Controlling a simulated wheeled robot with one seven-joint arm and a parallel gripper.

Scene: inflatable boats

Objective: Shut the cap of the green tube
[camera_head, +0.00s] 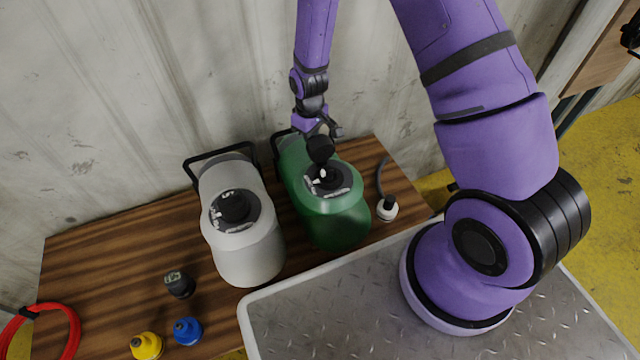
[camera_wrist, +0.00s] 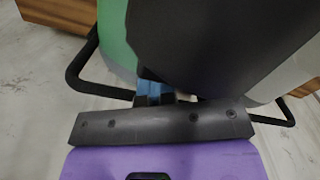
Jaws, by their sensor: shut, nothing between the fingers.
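The green tube (camera_head: 340,222) is a green canister-like body lying tilted on the wooden table, with a dark round panel on its upper face. Its black round cap (camera_head: 320,149) stands raised above the panel, apart from the opening (camera_head: 328,178). My gripper (camera_head: 322,128) is shut and empty, just behind and above the cap; whether it touches the cap I cannot tell. In the wrist view a large dark shape, apparently the cap (camera_wrist: 215,45), fills the middle and hides most of the green body (camera_wrist: 113,42). The gripper's fingertips (camera_wrist: 157,92) are partly hidden below it.
A similar white tube (camera_head: 250,262) with a closed-looking black cap (camera_head: 232,207) stands close on the left. Black handles rise behind both. A small white-ended hose (camera_head: 387,209) lies right. Small black, blue and yellow pieces lie front left on the table (camera_head: 100,265).

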